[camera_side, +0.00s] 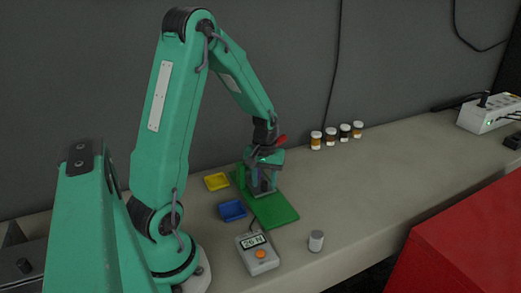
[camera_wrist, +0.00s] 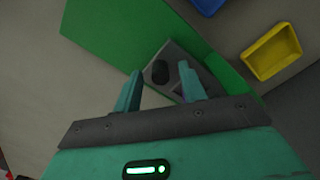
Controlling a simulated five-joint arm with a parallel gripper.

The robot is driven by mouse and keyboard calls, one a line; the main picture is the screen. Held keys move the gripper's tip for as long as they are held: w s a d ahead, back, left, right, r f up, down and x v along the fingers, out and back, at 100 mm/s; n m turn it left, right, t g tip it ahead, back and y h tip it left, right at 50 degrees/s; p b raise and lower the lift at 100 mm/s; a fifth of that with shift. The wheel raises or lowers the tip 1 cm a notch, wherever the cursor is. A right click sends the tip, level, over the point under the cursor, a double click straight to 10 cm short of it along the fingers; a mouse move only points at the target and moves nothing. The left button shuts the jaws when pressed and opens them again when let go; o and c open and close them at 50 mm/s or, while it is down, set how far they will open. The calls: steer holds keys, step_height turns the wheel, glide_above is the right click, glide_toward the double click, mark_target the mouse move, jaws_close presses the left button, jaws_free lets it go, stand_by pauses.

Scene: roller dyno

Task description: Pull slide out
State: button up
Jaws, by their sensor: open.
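A green plate (camera_side: 276,213) lies on the bench, with a green upright part (camera_side: 240,178) at its far left end. My gripper (camera_side: 263,185) is over the plate, pointing down. In the wrist view, a grey block (camera_wrist: 179,56) with a dark oval (camera_wrist: 159,72) on it stands by the green part (camera_wrist: 115,30). It looks like the slide, but I cannot be sure. My gripper's fingers (camera_wrist: 160,75) are spread, with the oval showing between their tips. I cannot tell whether the fingers touch the block. In the side view, my gripper largely hides the block.
A yellow tray (camera_side: 217,182) and a blue tray (camera_side: 233,211) lie left of the plate. Several small jars (camera_side: 331,136) stand behind. The bench to the right is clear, before a red box (camera_side: 455,260).

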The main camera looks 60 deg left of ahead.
steer(key=shift+f, duration=0.35)
jaws_close()
steer(key=shift+d, duration=0.1)
steer(key=d, duration=1.5)
steer(key=shift+d, duration=0.2)
jaws_free()
steer(key=shift+r, duration=0.1)
